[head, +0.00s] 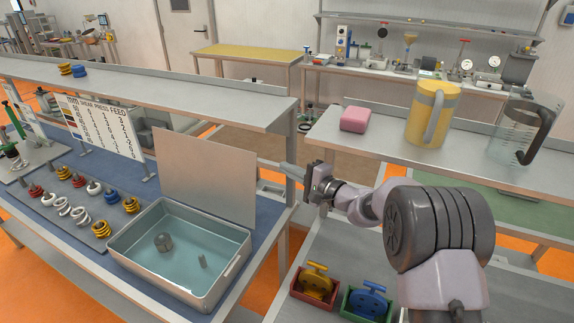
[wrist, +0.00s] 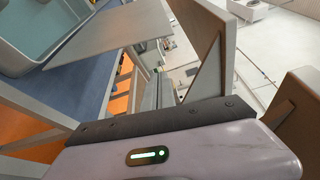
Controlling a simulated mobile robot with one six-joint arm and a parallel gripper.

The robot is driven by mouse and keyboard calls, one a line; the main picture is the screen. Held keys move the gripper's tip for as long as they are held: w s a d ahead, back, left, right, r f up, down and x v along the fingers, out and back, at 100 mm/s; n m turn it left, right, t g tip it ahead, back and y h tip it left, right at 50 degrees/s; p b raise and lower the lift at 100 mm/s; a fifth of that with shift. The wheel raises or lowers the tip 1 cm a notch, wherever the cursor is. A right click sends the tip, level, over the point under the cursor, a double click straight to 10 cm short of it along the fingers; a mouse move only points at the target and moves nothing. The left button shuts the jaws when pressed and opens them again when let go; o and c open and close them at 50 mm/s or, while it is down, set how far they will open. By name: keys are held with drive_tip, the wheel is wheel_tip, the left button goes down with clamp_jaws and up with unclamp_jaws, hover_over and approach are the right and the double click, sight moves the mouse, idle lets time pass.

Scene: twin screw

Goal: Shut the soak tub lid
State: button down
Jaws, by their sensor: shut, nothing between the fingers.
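The soak tub (head: 235,268) is a grey metal tray of clear bluish liquid on the blue bench mat. Its lid (head: 205,175) is a flat grey plate standing open, upright along the tub's far side.
A shelf (head: 170,98) runs behind the tub. A sign board (head: 105,130) and rows of coloured rings and springs (head: 82,213) are left of it. A yellow jug (head: 425,120), pink block (head: 355,119) and clear jug (head: 520,132) stand on the right shelf. Red (head: 310,292) and green (head: 362,312) bins sit below.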

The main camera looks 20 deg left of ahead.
drive_tip(key=s+a, duration=0.1)
drive_tip(key=a, duration=0.6)
drive_tip(key=shift+s+d, duration=0.1)
